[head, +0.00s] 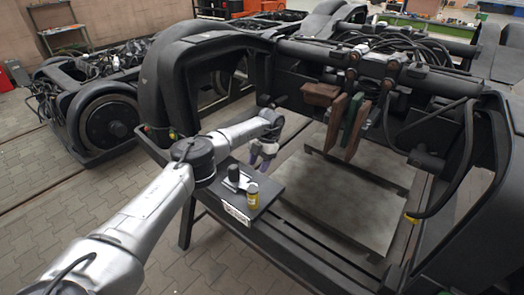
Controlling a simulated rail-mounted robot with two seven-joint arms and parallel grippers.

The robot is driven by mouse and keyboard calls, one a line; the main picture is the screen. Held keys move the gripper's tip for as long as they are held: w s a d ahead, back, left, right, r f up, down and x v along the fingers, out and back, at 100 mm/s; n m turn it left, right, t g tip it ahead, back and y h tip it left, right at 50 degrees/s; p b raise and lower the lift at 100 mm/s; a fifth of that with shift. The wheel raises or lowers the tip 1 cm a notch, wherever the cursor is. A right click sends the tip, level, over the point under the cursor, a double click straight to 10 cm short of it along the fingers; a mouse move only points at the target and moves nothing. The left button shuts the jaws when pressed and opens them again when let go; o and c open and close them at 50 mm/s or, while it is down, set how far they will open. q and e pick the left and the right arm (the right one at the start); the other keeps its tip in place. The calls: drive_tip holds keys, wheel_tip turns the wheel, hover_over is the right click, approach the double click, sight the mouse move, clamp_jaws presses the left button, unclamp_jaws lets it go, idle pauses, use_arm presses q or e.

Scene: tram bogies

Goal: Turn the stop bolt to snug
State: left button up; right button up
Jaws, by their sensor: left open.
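My left arm reaches in from the lower left. Its left gripper (262,163) is open, with its fingers pointing down just above the back edge of a small dark plate (270,190). I see nothing between the fingers. The plate sits on the near side of a black bogie frame (208,50). A black upright part (234,173) and a small yellow container (253,196) stand on the plate, in front of the gripper. I cannot make out the stop bolt for sure at this size. My right gripper is not in view.
Reddish-brown and green blocks (352,122) hang inside the frame, right of the gripper. A black hose (468,150) loops at the right. A grey panel (350,200) lies low within the frame. Another bogie with a wheel (108,122) stands at the left; paved floor is clear in front of it.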

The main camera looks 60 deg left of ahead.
use_arm(q)
drive_tip(key=shift+v, duration=2.9)
